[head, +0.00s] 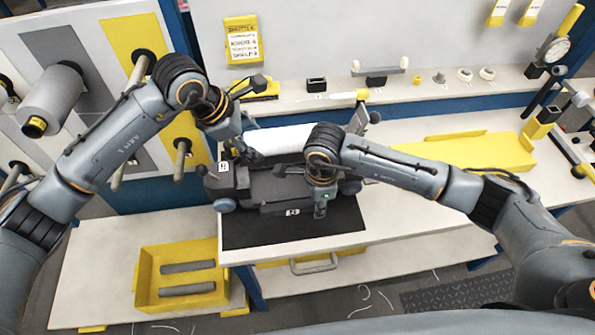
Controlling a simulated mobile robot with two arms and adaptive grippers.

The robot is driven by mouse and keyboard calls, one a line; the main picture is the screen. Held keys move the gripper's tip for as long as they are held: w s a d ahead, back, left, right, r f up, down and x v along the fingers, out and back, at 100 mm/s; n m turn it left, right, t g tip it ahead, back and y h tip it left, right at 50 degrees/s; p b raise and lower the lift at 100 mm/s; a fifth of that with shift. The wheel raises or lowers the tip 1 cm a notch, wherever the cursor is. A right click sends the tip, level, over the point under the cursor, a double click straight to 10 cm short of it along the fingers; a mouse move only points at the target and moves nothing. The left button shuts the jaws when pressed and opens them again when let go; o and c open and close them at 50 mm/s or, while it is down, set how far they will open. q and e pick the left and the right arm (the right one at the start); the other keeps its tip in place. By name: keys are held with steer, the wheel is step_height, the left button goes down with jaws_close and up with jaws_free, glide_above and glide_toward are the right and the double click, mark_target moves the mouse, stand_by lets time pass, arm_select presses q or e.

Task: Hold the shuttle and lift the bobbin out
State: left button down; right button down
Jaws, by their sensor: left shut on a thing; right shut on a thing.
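The shuttle (270,187) is a dark grey wheeled body on a black mat (290,226) at the table's front edge. The bobbin (276,140), a white wound cylinder, lies lengthwise along the shuttle's back side. Whether it is clear of its seat cannot be told. My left gripper (243,157) is shut at the bobbin's left end; its fingertips are small and partly hidden. My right gripper (320,203) points down and is shut on the shuttle's front right part.
A yellow tray (147,280) with two grey bars stands at the lower left. A creel panel with a grey yarn cone (52,100) is on the left. A shelf (440,88) with small parts runs along the back. A flat yellow tray (470,152) lies right; the table before it is clear.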

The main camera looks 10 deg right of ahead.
arm_select(q)
steer(key=shift+w, duration=0.1)
arm_select(e)
steer(key=c, duration=1.3)
jaws_free()
steer(key=shift+f, duration=0.2)
arm_select(q)
steer(key=shift+w+f, duration=0.1)
steer(key=shift+w, duration=0.05)
arm_select(e)
steer(key=shift+o, duration=1)
steer(key=shift+w, duration=0.1)
steer(key=shift+r, duration=0.1)
